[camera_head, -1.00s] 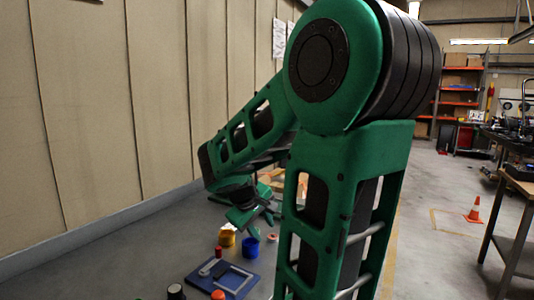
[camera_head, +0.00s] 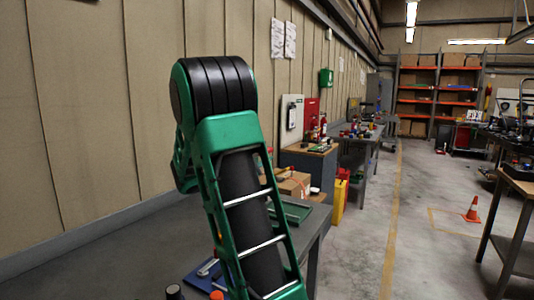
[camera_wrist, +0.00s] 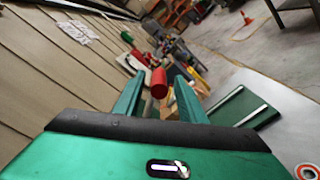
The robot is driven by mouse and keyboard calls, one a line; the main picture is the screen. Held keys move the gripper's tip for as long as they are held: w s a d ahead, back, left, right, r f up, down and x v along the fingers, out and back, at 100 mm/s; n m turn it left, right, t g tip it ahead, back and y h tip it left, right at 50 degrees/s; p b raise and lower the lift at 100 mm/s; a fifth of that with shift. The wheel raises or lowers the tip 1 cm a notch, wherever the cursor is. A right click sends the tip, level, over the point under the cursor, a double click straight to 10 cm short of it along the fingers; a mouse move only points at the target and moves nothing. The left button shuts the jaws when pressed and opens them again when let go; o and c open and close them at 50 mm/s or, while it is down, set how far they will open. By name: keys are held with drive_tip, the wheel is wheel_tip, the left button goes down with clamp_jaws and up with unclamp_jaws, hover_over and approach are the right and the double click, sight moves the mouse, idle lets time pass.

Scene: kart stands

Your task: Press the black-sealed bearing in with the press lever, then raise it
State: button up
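My gripper (camera_wrist: 158,98) is open in the wrist view, its two green fingers apart. A red cylinder (camera_wrist: 159,83) appears between them, with gaps at both sides; I cannot tell whether it is the press lever's grip or something farther off. In the head view my own arm hides the gripper and most of the bench work area. Part of a blue fixture (camera_head: 195,279) with a light bar shows at the arm's left edge; I cannot tell whether this is the press. The black-sealed bearing cannot be made out in either view.
A green tray (camera_head: 291,211) lies on the bench to the right of my arm; it also shows in the wrist view (camera_wrist: 240,108). A cardboard box (camera_head: 290,184) stands behind it. An orange-red round top (camera_head: 217,295) shows at the bottom edge. The floor aisle at right is open.

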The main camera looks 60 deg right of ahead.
sight(271, 150)
drive_tip(key=d, duration=0.6)
drive_tip(key=shift+w+d, duration=0.1)
drive_tip(key=shift+w, duration=0.2)
